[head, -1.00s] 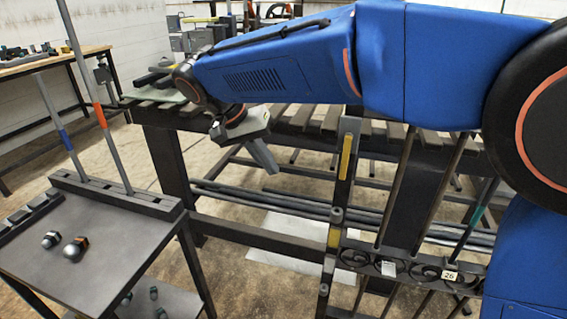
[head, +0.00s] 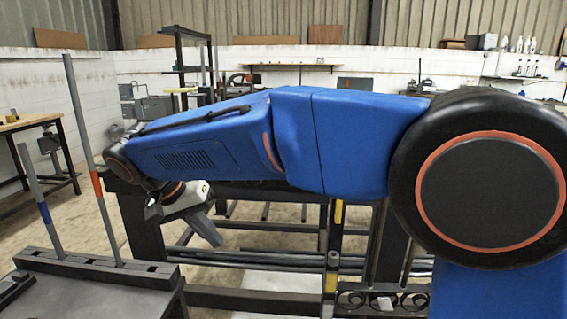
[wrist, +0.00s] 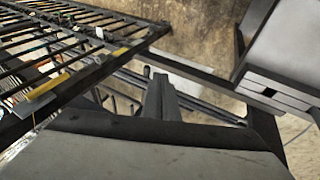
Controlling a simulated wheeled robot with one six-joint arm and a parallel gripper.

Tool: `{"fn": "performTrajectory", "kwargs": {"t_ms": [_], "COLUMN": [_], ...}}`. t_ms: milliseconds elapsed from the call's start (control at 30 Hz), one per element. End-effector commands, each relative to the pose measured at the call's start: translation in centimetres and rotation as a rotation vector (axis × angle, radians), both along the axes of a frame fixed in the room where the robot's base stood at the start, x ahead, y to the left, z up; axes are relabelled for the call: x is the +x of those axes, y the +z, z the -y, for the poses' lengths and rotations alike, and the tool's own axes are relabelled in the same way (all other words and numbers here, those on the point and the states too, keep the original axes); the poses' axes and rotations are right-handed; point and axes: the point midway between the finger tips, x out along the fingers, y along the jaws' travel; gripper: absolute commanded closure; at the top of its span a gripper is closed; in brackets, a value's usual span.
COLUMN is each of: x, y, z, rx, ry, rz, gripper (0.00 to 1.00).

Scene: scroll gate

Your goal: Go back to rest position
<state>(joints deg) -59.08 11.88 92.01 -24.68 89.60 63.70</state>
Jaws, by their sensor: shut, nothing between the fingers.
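My gripper (head: 210,235) hangs at the end of my blue arm, left of centre in the head view, pointing down and right. Its fingers are together and empty. In the wrist view my gripper (wrist: 160,85) shows two grey fingers side by side over the floor. The dark scroll gate (head: 385,300) stands right of my gripper, with a yellow strip (head: 338,212) on its upright. My arm hides much of its upper part. The gate bars (wrist: 75,45) also show at the upper left of the wrist view, apart from the fingers.
A dark side table (head: 100,303) at the lower left carries a slotted block (head: 95,265). A tall grey rod (head: 88,160) and a shorter rod (head: 40,195) stand in it. A wooden-topped bench (head: 30,121) stands at the far left.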

Motion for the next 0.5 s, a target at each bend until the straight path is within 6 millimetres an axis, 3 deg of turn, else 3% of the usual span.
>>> {"fn": "performTrajectory", "kwargs": {"t_ms": [267, 500], "x": [0.8, 1.4], "y": [0.5, 1.0], "z": [3.4, 7.6], "rx": [0.023, 0.056], "ry": [0.001, 0.006], "rz": [-0.022, -0.048], "gripper": [1.0, 1.0]}}
